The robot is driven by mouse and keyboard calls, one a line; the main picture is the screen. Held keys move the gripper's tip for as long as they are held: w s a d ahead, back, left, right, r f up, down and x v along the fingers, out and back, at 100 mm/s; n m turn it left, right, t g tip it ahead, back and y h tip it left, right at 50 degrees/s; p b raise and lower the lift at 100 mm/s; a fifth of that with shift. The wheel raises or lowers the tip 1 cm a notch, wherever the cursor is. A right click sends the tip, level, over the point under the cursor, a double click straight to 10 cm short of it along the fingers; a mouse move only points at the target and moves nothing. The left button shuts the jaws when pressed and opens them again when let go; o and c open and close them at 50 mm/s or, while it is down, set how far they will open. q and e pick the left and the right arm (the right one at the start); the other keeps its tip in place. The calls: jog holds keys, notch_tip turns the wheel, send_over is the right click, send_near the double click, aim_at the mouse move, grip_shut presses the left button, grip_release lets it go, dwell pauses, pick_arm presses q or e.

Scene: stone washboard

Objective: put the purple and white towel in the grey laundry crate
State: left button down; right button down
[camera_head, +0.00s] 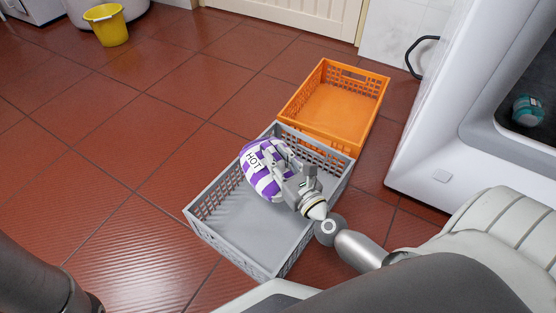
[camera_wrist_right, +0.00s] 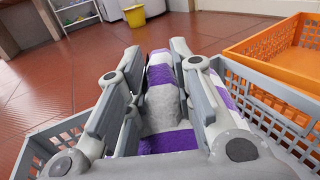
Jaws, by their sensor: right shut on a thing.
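The purple and white striped towel (camera_head: 258,172), with "HOT" lettering on it, is bunched in my right gripper (camera_head: 283,176). The right gripper is shut on it and is over the grey laundry crate (camera_head: 240,261), towards its far side. In the right wrist view the towel (camera_wrist_right: 167,110) lies between the two fingers (camera_wrist_right: 160,85), and walls of the grey crate (camera_wrist_right: 275,97) show on both sides. I cannot tell whether the towel touches the crate floor. The visible crate floor is bare. My left gripper is not in view.
An empty orange crate (camera_head: 341,98) stands directly behind the grey one. A white machine (camera_head: 432,155) with an open door area holding a teal item (camera_head: 527,111) is on the right. A yellow bucket (camera_head: 107,25) stands far left. The red tiled floor (camera_head: 100,130) to the left is clear.

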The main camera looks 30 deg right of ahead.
jog(key=c, duration=1.3)
grip_release()
jog(key=shift+f, duration=0.1)
jog(key=shift+o, duration=0.2)
jog(key=s, duration=0.7)
jog(key=shift+s+r, duration=0.2)
jog(key=shift+s, duration=0.05)
